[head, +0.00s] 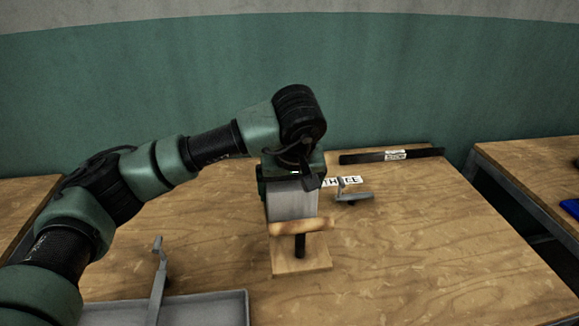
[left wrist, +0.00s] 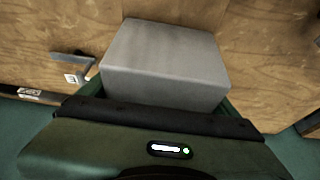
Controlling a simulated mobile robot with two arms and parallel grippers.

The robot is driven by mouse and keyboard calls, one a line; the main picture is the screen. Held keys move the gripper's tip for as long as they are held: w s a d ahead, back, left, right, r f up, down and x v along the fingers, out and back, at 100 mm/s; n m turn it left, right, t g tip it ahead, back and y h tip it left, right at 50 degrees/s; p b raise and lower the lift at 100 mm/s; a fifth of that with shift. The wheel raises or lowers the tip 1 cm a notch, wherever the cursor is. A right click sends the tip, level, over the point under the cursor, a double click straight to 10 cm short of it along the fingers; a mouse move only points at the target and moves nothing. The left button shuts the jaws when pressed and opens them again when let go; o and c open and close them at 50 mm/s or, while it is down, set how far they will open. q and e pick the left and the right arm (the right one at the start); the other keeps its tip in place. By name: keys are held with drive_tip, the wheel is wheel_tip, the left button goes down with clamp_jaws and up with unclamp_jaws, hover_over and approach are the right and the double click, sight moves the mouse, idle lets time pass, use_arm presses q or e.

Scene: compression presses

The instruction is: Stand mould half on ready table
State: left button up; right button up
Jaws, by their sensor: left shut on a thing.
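The mould half is a plain grey block (head: 292,200). My left gripper (head: 292,178) is shut on it, over the wooden table (head: 430,240). In the left wrist view the grey block (left wrist: 165,65) sits between the fingers of my left gripper (left wrist: 160,95). The block's lower edge is hidden in the head view by a wooden handle, so I cannot tell whether it touches the table. No label shows which table is the ready table. My right gripper is not in view.
A wooden handle (head: 302,227) on a black post and wooden base stands in front of the block. Behind are a grey bracket (head: 354,196), a partly hidden white label (head: 345,181) and a black bar (head: 425,154). A grey tray (head: 215,310) is front left. Table right is clear.

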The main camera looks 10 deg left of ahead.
sight(289, 206)
use_arm(q)
wheel_tip(289, 206, down, 5)
drive_tip(key=shift+w+f, duration=0.1)
drive_tip(key=shift+f, duration=0.05)
drive_tip(key=shift+f+p, duration=0.55)
drive_tip(key=shift+f, duration=1.8)
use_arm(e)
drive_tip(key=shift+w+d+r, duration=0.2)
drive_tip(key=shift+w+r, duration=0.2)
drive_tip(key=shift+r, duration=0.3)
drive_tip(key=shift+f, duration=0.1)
use_arm(q)
drive_tip(key=o, duration=1.8)
drive_tip(key=shift+f, duration=0.2)
